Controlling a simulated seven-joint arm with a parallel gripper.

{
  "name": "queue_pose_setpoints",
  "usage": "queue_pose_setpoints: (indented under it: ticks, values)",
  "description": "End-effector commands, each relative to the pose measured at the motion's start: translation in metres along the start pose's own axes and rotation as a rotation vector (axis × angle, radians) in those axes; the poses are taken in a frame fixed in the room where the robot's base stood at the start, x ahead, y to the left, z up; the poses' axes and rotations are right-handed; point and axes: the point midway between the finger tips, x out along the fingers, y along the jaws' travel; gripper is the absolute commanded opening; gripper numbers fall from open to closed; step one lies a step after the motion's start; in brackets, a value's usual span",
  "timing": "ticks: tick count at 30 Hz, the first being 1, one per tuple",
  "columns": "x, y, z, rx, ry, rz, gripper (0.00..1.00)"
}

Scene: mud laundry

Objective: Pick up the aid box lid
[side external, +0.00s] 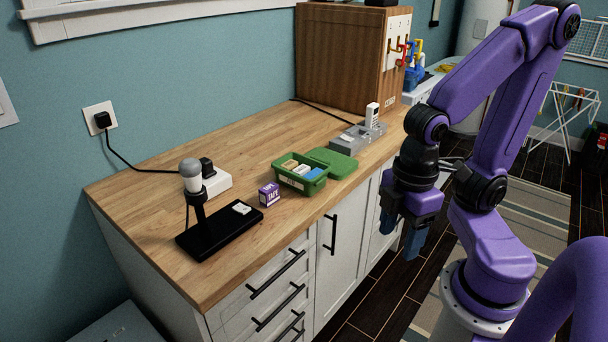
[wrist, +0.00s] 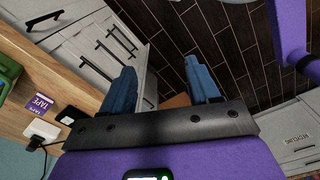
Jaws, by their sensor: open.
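The aid box lid (side external: 332,162) is a flat green panel lying on the wooden counter, at the back right of the open green aid box (side external: 290,182). The box holds several small packets. In the wrist view only part of a green thing (wrist: 7,85) shows at the left edge, and I cannot tell whether it is lid or box. My gripper (side external: 402,236) has blue fingers pointing down, out in front of the counter's edge and to the right of the lid. Its fingers (wrist: 160,85) are apart with nothing between them.
A purple tape box (side external: 269,194) stands beside the aid box. A black stand (side external: 220,230) with a grey-topped post is at the left. A grey tray (side external: 350,140) with a white device lies behind the lid, before a wooden cabinet (side external: 345,58).

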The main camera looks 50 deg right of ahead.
Motion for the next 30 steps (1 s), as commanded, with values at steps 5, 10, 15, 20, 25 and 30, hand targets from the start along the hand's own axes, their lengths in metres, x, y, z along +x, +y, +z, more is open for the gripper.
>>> queue_pose_setpoints:
  ticks: [5,10,15,20,25,30]
  values:
    - [0.000,0.000,0.000,0.000,0.000,0.000,0.96]
    - [0.000,0.000,0.000,0.000,0.000,0.000,1.00]
    - [-0.002,0.007,-0.007,-0.008,-0.001,0.007,1.00]
    - [-0.012,0.038,-0.035,-0.056,-0.010,0.040,1.00]
    - [-0.024,0.092,-0.068,-0.132,-0.038,0.088,1.00]
    - [-0.034,0.154,-0.088,-0.205,-0.085,0.126,1.00]
